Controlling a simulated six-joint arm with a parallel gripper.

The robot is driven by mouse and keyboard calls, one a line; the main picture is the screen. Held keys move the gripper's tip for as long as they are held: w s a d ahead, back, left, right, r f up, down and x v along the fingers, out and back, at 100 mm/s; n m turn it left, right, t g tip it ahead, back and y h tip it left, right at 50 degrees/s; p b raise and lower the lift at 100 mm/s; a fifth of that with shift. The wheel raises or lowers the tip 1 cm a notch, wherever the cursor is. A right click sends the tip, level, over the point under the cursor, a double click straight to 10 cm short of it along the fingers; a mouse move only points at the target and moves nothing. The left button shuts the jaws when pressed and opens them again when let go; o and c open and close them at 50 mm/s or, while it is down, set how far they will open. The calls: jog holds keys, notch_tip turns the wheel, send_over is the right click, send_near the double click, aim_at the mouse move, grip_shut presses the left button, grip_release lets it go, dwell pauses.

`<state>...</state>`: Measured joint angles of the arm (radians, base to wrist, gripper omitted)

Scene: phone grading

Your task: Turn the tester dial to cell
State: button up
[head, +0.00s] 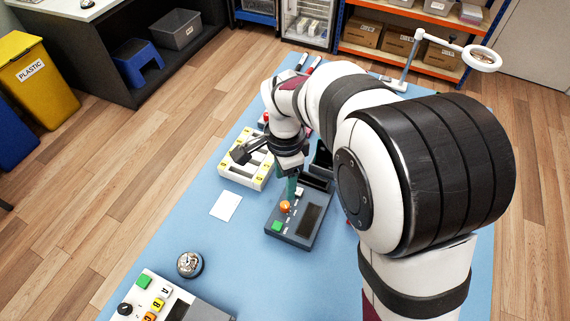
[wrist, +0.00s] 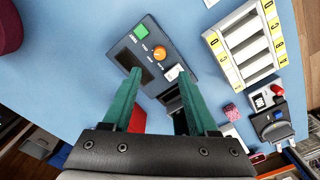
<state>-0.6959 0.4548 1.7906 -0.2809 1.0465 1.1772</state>
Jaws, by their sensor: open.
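The tester (head: 296,228) is a dark grey box on the blue mat, with a green button, a dark screen and an orange dial (head: 285,207). In the wrist view the tester (wrist: 172,84) lies ahead of the fingers, and its orange dial (wrist: 160,53) shows clear of them, beyond the tips. My gripper (wrist: 158,76) has two green fingers spread apart with nothing between them. In the head view my gripper (head: 291,186) is over the far part of the tester, close to the dial. The dial's labels are too small to read.
A white slotted rack (head: 247,170) with yellow labels stands left of the tester. A white card (head: 226,206) lies nearby. A bell (head: 190,264) and a panel with lettered buttons (head: 160,299) are at the near left. A ring lamp (head: 482,57) stands at the far right.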

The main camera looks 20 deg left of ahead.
notch_tip(320, 180, up, 6)
dwell(0.5)
jog(key=s+d+r+n+y, duration=0.1)
jog(key=s+d+r, duration=0.1)
jog(key=s+d, duration=0.5)
jog(key=s+d+r+n, duration=0.1)
jog(key=s+d+r, duration=0.15)
jog(key=d, duration=0.85)
jog(key=s+d+f+n, duration=0.1)
jog(key=s+d, duration=0.3)
jog(key=s, duration=0.4)
jog(key=shift+f+y, duration=0.4)
jog(key=shift+f, duration=0.45)
